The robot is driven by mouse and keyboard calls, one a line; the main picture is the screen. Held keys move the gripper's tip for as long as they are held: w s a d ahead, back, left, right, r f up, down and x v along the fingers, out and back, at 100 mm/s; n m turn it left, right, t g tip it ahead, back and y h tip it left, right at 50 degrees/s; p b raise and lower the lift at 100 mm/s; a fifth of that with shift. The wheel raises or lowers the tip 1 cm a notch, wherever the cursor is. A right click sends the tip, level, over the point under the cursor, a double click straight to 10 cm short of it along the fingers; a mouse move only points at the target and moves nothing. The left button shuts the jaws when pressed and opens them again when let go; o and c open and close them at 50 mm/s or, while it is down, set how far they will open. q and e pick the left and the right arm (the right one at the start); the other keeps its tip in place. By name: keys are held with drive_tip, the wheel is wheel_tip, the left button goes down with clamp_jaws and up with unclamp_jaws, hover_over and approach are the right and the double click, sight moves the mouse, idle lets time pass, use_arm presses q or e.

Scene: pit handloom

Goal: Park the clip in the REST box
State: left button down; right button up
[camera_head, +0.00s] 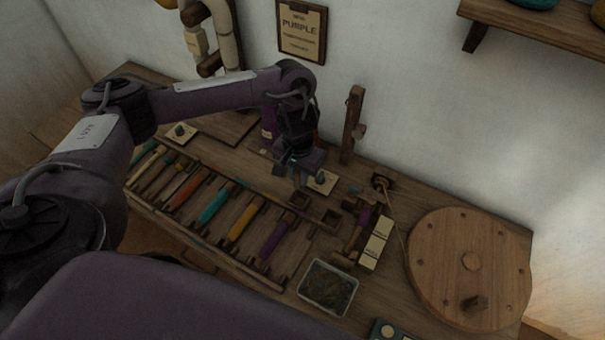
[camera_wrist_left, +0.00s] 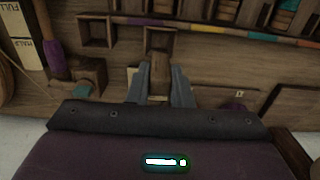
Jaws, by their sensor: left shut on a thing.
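My left gripper (camera_head: 297,178) hangs over the back middle of the bench in the head view. In the left wrist view its two grey fingers (camera_wrist_left: 160,92) are shut on a small brown wooden piece, which looks like the clip (camera_wrist_left: 160,72). The clip lies in line with a small open wooden box (camera_wrist_left: 147,35); I cannot tell whether its far end is over or inside that box. A second open box (camera_wrist_left: 82,32) beside it looks empty. Both boxes also show in the head view, the first one (camera_head: 299,192) nearer the gripper. No REST lettering is readable. My right gripper is not in view.
A rack of coloured shuttles (camera_head: 212,205) lies left of the boxes. A wooden post (camera_head: 352,125), a grey tray (camera_head: 327,288) and a round wooden disc (camera_head: 470,262) stand around.

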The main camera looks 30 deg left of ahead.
sight(299, 185)
use_arm(q)
drive_tip(key=shift+f+b, duration=2.2)
drive_tip(key=shift+b, duration=0.3)
drive_tip(key=shift+f, duration=1.65)
drive_tip(key=c, duration=0.9)
unclamp_jaws()
wheel_tip(299, 185, up, 8)
drive_tip(key=p, duration=0.9)
drive_tip(key=shift+r+p, duration=0.1)
drive_tip(key=shift+p, duration=0.25)
